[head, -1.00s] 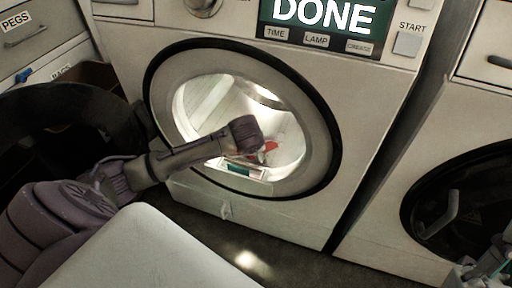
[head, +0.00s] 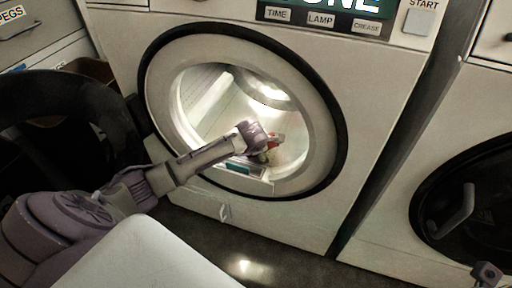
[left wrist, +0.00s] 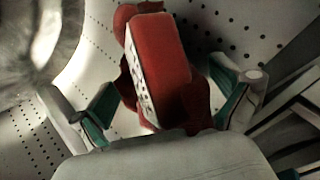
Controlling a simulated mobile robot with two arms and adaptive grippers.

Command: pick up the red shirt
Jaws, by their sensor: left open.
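Dark red cloth (left wrist: 200,100), which looks like the red shirt, lies crumpled on the perforated drum wall in the left wrist view. A brighter red block-like thing (left wrist: 163,62) with a pale, holed side lies over it and hides part of it. I cannot tell whether the two are one thing. My left gripper (left wrist: 168,108) is open, with one finger on each side of the red things. In the head view, a small patch of red (head: 274,141) shows beside my left gripper (head: 264,153) inside the lit drum. Part of my right gripper (head: 487,273) shows at the bottom right corner.
The washer's round door opening (head: 325,118) surrounds my left arm. A second machine with a dark round door (head: 468,205) stands at the right. A black open door ring (head: 115,95) is at the left. The dark floor (head: 270,250) in front looks clear.

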